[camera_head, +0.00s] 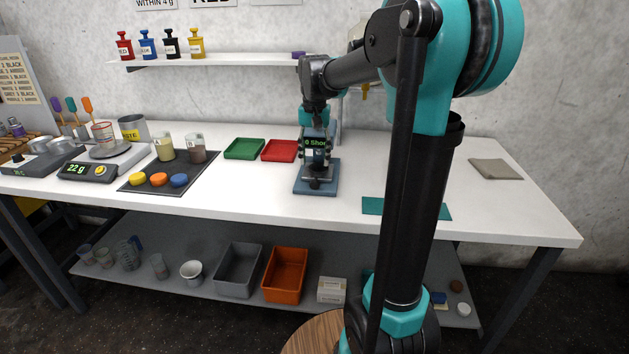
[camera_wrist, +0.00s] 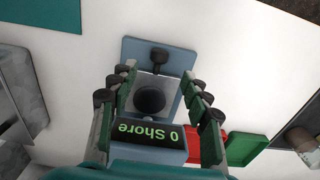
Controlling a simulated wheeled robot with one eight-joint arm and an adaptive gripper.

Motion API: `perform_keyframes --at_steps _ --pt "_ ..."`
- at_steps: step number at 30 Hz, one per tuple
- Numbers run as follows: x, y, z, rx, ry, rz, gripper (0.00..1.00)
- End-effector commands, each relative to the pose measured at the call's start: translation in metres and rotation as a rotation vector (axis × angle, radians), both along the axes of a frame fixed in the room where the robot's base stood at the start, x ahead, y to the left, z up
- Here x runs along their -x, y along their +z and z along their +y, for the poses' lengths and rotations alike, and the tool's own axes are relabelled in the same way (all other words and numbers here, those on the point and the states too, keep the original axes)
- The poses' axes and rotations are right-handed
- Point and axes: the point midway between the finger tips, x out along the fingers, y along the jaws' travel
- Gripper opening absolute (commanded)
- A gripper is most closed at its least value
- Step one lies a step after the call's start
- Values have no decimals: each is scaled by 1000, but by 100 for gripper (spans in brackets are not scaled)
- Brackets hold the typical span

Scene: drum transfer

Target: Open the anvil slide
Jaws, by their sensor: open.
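The hardness tester stands on the white table, with a blue base (camera_head: 301,186) and a display (camera_head: 317,143) reading "0 Shore". The display (camera_wrist: 150,132) also shows in the wrist view. A black knob (camera_wrist: 158,55) stands at one end of a pale plate (camera_wrist: 137,84) on the base; I take these to be the anvil slide. A dark round part (camera_wrist: 150,98) sits over the plate. My gripper (camera_wrist: 157,76) is open, pointing down, with one finger on each side of the display and plate. The knob lies just past the fingertips, apparently untouched. Finger contact with the tester cannot be told.
A red tray (camera_head: 280,151) and a green tray (camera_head: 244,149) lie left of the tester. A black mat (camera_head: 150,189) holds pucks and cups further left. A teal mat (camera_head: 375,206) lies to the right, partly behind my arm. The table right of the tester is largely clear.

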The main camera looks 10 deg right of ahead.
Motion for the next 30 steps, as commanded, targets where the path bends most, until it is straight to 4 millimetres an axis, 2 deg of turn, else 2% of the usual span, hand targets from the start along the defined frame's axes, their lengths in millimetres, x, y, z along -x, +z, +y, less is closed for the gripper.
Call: perform_keyframes --at_steps 6,12,18,26,30 --pt "-1 -44 0 0 0 0 48" --pt "-1 -72 0 0 0 0 48" --pt "0 -84 0 0 0 0 48" --pt "0 -85 0 0 0 0 48" --pt "0 -85 0 0 0 0 33"
